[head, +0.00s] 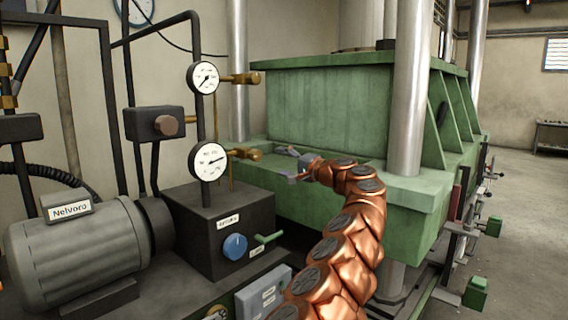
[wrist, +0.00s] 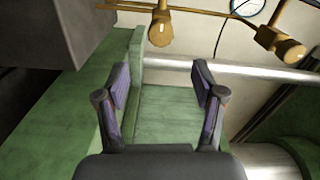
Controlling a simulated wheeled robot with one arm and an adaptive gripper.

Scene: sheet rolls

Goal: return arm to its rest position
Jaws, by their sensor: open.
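My copper, segmented arm reaches from the bottom of the head view up toward the green press. My gripper (head: 288,164) is at its end, small in the head view, in front of the green press body (head: 330,105) and above or near its ledge; I cannot tell whether it touches. In the wrist view my gripper (wrist: 160,88) has its two fingers spread wide apart, with nothing between them but green surface behind.
Two gauges (head: 208,161) with brass fittings (head: 243,154) stand left of my gripper. A steel column (head: 409,90) rises right of my arm. A dark control box (head: 220,230) with a blue knob and a grey motor (head: 80,250) stand at left. Floor (head: 525,220) is open at right.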

